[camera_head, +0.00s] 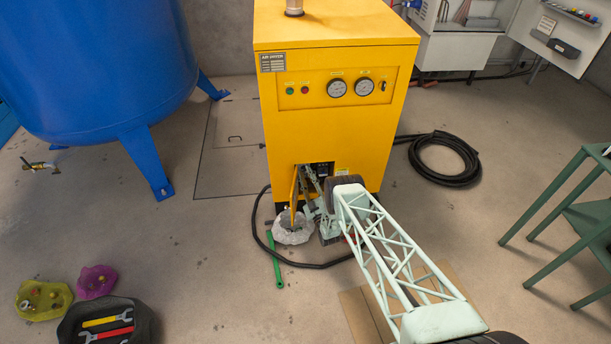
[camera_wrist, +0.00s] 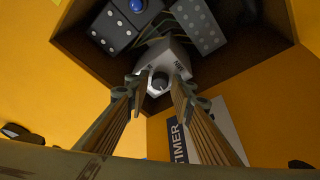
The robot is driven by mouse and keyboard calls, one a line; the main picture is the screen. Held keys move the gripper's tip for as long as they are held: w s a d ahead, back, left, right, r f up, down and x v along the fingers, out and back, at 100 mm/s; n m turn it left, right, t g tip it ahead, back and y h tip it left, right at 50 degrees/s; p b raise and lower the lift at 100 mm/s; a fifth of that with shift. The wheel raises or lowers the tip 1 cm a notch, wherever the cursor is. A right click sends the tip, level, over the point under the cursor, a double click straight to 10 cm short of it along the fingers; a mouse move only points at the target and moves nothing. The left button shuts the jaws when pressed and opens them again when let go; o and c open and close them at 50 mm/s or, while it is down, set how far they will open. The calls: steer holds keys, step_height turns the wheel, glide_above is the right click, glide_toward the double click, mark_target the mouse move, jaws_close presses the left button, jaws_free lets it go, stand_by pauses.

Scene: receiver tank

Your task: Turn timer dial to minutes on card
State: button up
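A small timer dial (camera_wrist: 160,82), a grey knob with a light mark, sits on a light grey box (camera_wrist: 169,58) with partly readable lettering, inside a recess of the yellow cabinet. My gripper (camera_wrist: 161,86) has its two fingers apart, one on each side of the dial. A gap seems to show on both sides, though contact is hard to judge. A white card with a dark band reading TIMER (camera_wrist: 179,143) is partly hidden behind the right finger; its minutes cannot be read. In the head view my gripper (camera_head: 314,190) is at the cabinet's low opening, and the dial is not discernible.
The yellow air dryer cabinet (camera_head: 335,120) surrounds the recess closely. Dark blocks (camera_wrist: 113,27) and wires lie behind the grey box. A clear bag (camera_head: 292,229), a green-handled tool (camera_head: 275,262) and a black hose (camera_head: 325,264) lie on the floor near the opening.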

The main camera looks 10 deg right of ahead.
steer(key=shift+w, duration=0.1)
steer(key=c, duration=0.6)
steer(key=shift+o, duration=0.2)
steer(key=shift+r+n, duration=0.1)
steer(key=shift+n, duration=0.2)
steer(key=shift+r+n+g+y+p, duration=0.1)
steer(key=shift+n+g+y+p, duration=0.3)
steer(key=shift+n, duration=1.2)
steer(key=o, duration=0.6)
steer(key=shift+c, duration=0.2)
